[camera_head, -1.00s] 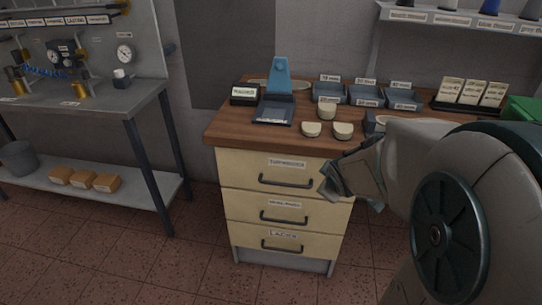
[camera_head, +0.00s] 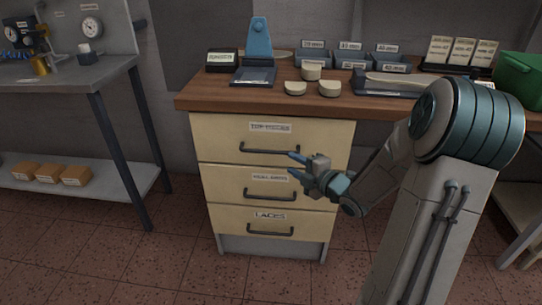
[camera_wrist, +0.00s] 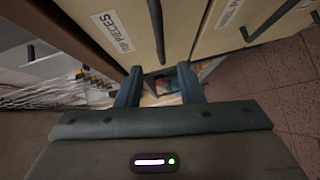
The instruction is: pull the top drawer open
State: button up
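The top drawer (camera_head: 222,130) of the cream cabinet is closed, with a label and a dark bar handle (camera_head: 268,150). My gripper (camera_head: 294,165) is open and empty, in front of the cabinet's right half. In the head view its fingertips point left and lie close to the right end of the top handle; contact cannot be told. In the wrist view the top handle (camera_wrist: 157,30) runs down toward the gap between my spread fingers (camera_wrist: 160,88). Its lower end is just above that gap, not between the fingers.
The second drawer (camera_head: 222,178) and the bottom drawer (camera_head: 222,222) are closed, each with a bar handle. The wooden worktop (camera_head: 210,97) above carries trays, a blue stand (camera_head: 259,45) and pale pieces. A grey bench (camera_head: 75,72) stands left. Floor before the cabinet is clear.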

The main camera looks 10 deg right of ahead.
aim_at(273, 153)
jog(key=b+x, duration=0.1)
jog(key=x, duration=1)
jog(key=shift+w+b, duration=0.1)
jog(key=shift+b, duration=0.3)
grip_shut()
